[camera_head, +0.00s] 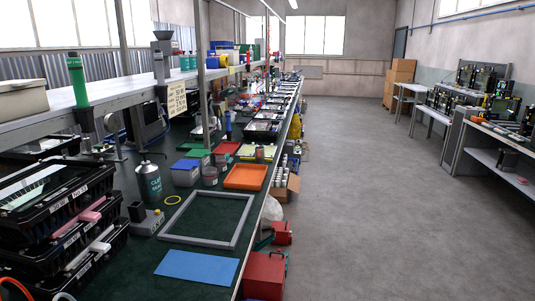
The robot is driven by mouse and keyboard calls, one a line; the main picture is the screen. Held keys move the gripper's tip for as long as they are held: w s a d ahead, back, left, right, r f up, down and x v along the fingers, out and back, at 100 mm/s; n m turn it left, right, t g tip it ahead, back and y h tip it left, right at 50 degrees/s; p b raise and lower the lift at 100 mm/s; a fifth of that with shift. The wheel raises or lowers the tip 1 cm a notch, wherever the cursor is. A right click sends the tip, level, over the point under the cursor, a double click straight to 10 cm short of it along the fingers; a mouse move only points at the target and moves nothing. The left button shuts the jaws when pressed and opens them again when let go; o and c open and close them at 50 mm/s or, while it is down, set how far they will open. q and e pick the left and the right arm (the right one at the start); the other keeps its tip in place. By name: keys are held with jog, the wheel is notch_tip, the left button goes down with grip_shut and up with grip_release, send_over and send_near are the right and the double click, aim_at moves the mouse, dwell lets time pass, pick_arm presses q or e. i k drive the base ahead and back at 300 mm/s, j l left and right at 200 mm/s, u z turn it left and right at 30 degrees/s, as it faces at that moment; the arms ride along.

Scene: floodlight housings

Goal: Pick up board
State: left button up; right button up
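A flat blue rectangular sheet (197,267) lies on the dark green bench top near the bottom centre. A grey rectangular frame (240,217) lies flat just behind it, with bare bench showing inside. Black floodlight housings (60,240) are stacked at the left, and the top one holds a pale green-white flat panel (38,186). I cannot tell for certain which of these flat pieces is the board. Neither of my grippers is in view.
An orange tray (246,177), a dark bottle (149,182), a yellow ring (172,200) and a small black-and-grey device (146,220) stand around the frame. A shelf (120,94) overhangs the left. Red boxes (265,276) sit beside the bench; the floor at right is clear.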

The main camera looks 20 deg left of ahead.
aim_at(269, 150)
jog(key=i+l, duration=0.1)
jog(key=l, duration=0.25)
jog(key=i+l, duration=0.1)
jog(key=l, duration=0.2)
jog(key=i+l, duration=0.1)
jog(key=l, duration=0.25)
jog(key=i+l, duration=0.25)
jog(key=i, duration=0.2)
jog(key=i+l+u, duration=0.1)
jog(key=i, duration=0.35)
jog(key=i+l, duration=0.4)
jog(key=i+u, duration=0.15)
jog(key=i, duration=1.65)
jog(key=i+u, duration=0.25)
jog(key=i, duration=0.3)
jog(key=i+l+u, duration=0.25)
jog(key=i, duration=0.25)
jog(key=i+l+u, duration=0.25)
jog(key=i, duration=0.25)
